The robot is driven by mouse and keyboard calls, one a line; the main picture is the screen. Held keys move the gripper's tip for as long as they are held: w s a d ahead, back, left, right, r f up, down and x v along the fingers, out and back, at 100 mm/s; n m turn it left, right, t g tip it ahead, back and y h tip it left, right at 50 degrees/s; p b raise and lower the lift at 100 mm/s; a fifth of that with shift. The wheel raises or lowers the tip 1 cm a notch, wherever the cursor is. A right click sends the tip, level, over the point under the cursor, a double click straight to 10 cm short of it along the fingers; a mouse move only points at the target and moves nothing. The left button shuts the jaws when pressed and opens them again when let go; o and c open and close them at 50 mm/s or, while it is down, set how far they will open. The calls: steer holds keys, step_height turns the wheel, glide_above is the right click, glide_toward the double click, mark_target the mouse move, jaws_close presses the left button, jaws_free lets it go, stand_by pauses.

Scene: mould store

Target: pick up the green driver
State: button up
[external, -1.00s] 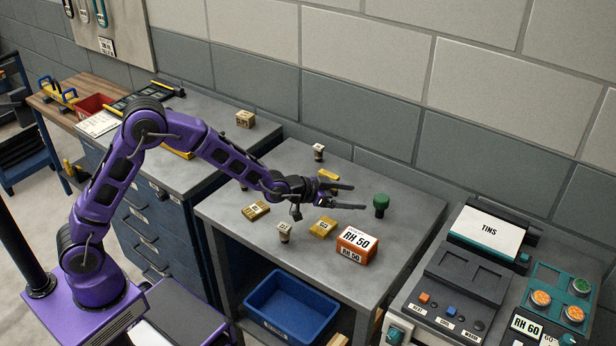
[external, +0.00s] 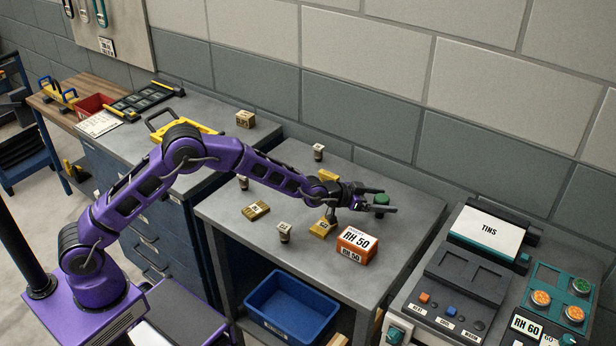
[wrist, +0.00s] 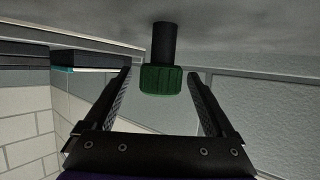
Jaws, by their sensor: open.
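The green driver (external: 381,199) stands upright on the grey table, its green ribbed head up, near the table's right side. In the wrist view its green head (wrist: 160,80) and dark shaft show between my two fingers. My gripper (external: 387,203) is open, with a finger on either side of the driver. In the wrist view the fingers (wrist: 160,92) are apart from the head, with a gap on both sides. In the external view my fingers partly hide the driver's lower part.
An orange RH 50 box (external: 356,244) stands just in front of my gripper. A yellow block (external: 322,228) and several small labelled pieces lie on the table (external: 310,265). A blue bin (external: 292,305) is on the shelf below. The table's back right is clear.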

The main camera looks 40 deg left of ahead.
jaws_close()
stand_by(0.4)
